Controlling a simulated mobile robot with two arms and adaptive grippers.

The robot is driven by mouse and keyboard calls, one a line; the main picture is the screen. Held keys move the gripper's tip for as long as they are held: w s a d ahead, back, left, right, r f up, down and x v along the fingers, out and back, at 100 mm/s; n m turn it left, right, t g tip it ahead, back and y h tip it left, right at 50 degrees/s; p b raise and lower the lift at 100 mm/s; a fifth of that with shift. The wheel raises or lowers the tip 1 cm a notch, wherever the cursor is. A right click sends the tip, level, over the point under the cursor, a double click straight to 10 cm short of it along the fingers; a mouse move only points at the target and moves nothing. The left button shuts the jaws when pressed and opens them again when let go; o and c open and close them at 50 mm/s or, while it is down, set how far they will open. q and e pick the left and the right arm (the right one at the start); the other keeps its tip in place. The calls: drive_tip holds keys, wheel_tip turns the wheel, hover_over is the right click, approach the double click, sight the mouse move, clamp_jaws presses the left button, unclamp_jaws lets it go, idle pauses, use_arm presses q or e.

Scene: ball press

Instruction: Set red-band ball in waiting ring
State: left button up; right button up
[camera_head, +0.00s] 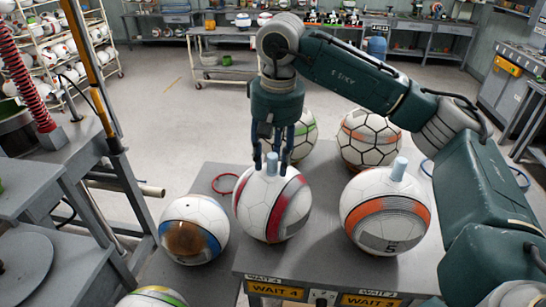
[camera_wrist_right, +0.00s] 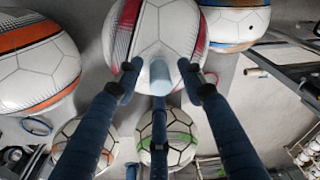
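The red-band ball (camera_head: 250,207), white with a red and grey band and a light-blue peg on top, sits on the grey bench (camera_head: 328,262) behind the WAIT 4 label. My right gripper (camera_head: 272,162) is above it, fingers pointing down around the peg. In the right wrist view the peg (camera_wrist_right: 160,74) stands between the spread fingers of my right gripper (camera_wrist_right: 160,80), with gaps at both sides, below the red-band ball (camera_wrist_right: 158,28). The fingers look open. What lies under the ball is hidden. My left gripper is not in view.
An orange-band ball (camera_head: 362,212) with a peg stands close on the right. Two balls, green-marked (camera_head: 305,130) and orange-marked (camera_head: 372,152), stand behind. A blue-brown ball (camera_head: 194,230) is close on the left. A red ring (camera_head: 224,184) lies behind-left. Press framework (camera_head: 100,190) fills the left.

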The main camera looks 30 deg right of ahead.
drive_tip(key=shift+r, duration=0.25)
drive_tip(key=r, duration=0.3)
drive_tip(key=r+b, duration=0.1)
drive_tip(key=r, duration=0.1)
drive_tip(key=shift+s+r, duration=0.2)
drive_tip(key=shift+s, duration=0.05)
wheel_tip(320, 180, up, 7)
drive_tip(key=p, duration=0.1)
drive_tip(key=shift+s+f, duration=0.2)
drive_tip(key=shift+s, duration=0.25)
